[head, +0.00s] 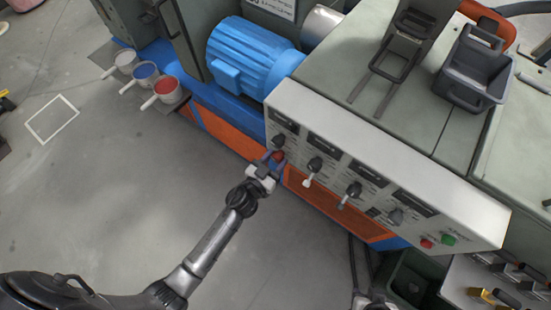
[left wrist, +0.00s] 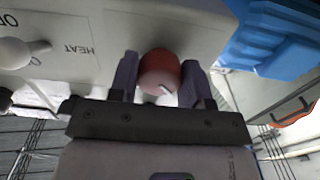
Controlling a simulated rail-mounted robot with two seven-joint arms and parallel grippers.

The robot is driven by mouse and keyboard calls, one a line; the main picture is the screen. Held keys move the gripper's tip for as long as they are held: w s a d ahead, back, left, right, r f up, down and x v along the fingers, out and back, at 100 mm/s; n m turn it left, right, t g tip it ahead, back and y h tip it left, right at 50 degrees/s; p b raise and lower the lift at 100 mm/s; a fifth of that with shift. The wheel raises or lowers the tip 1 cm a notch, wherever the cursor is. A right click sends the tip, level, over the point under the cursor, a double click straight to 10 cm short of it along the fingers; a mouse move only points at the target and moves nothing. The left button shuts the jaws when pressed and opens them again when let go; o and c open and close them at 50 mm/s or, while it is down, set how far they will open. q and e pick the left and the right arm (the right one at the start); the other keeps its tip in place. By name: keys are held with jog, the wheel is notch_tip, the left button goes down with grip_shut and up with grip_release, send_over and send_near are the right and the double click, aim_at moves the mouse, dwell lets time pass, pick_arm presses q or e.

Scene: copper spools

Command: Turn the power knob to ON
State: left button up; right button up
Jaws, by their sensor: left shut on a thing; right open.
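The red power knob (head: 277,156) sits at the left end of the control panel's front face (head: 330,150), low down below a black knob. My left gripper (head: 268,165) reaches it from the front and is shut on it. In the left wrist view the round red knob (left wrist: 159,72) is between the two dark fingers of my left gripper (left wrist: 159,80), with a white pointer mark on its lower side. The ON and OFF lettering around it cannot be read. My right gripper (head: 362,301) shows only in part at the bottom edge of the head view.
Several black knobs (head: 315,164) and white-tipped levers (head: 307,183) line the panel to the right, with red (head: 427,244) and green (head: 448,239) buttons at its end. A blue motor (head: 248,58) stands behind.

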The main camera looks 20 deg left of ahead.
pick_arm(q)
jog(key=shift+m, duration=0.3)
jog(key=m, duration=0.4)
jog(key=shift+p, duration=0.4)
jog(key=m, duration=0.4)
jog(key=shift+m, duration=0.3)
jog(key=m, duration=0.8)
jog(key=shift+a+r, duration=0.1)
jog(key=shift+m, duration=0.5)
jog(key=o, duration=0.9)
jog(key=shift+o, duration=0.2)
